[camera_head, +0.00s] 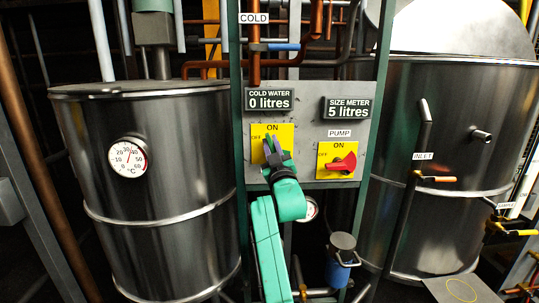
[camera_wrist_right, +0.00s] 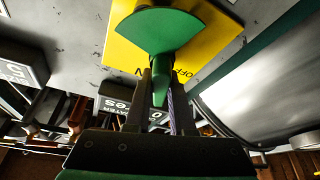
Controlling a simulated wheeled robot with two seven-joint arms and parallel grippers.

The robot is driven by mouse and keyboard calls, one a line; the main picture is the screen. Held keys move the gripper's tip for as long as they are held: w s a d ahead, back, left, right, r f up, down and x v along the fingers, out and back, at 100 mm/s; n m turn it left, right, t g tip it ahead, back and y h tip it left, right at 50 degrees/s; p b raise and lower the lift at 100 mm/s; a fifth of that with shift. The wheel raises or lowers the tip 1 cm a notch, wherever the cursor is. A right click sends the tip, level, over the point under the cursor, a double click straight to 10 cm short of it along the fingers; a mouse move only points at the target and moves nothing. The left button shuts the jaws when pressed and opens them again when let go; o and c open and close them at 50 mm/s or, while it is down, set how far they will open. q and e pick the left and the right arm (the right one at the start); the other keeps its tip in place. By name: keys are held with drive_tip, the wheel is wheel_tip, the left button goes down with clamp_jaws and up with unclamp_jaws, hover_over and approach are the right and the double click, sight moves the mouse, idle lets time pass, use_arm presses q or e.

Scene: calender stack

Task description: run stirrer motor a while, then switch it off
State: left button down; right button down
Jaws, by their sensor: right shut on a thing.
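A yellow switch plate (camera_head: 258,132) marked ON and OFF is on the left of the grey control panel (camera_head: 308,104). My right gripper (camera_head: 273,150) reaches up to it and hides much of the switch. In the right wrist view, a green fan-shaped knob (camera_wrist_right: 158,32) sits on the yellow plate (camera_wrist_right: 222,35). My right gripper (camera_wrist_right: 160,92) is shut on the knob's narrow lever, one finger on each side. The switch's own name label cannot be read. A grey motor-like housing (camera_head: 155,30) with a green top stands above the left steel tank (camera_head: 165,200). My left gripper is not in view.
A red switch knob (camera_head: 341,164) labelled PUMP is just right on the same panel. Displays read COLD WATER 0 litres (camera_head: 269,99) and SIZE METER 5 litres (camera_head: 347,107). A second steel tank (camera_head: 440,120) with valves stands at right. Pipes run above and below the panel.

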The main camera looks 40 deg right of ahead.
drive_tip(key=shift+s+d+f+m+g+h+b, duration=0.1)
drive_tip(key=shift+m+g+h+b, duration=0.3)
drive_tip(key=shift+m, duration=0.65)
drive_tip(key=shift+w+d+f+m+g+h+b, duration=0.15)
drive_tip(key=shift+m+h+b, duration=0.35)
drive_tip(key=shift+m, duration=0.6)
drive_tip(key=shift+s+f+m+g+h+b, duration=0.15)
drive_tip(key=shift+m+g+h+b, duration=0.15)
drive_tip(key=shift+m+h, duration=0.55)
drive_tip(key=shift+r+m+y, duration=0.1)
drive_tip(key=shift+m+y, duration=0.15)
drive_tip(key=shift+m, duration=0.05)
drive_tip(key=c, duration=0.8)
unclamp_jaws()
drive_tip(key=shift+o, duration=0.2)
drive_tip(key=shift+r, duration=0.15)
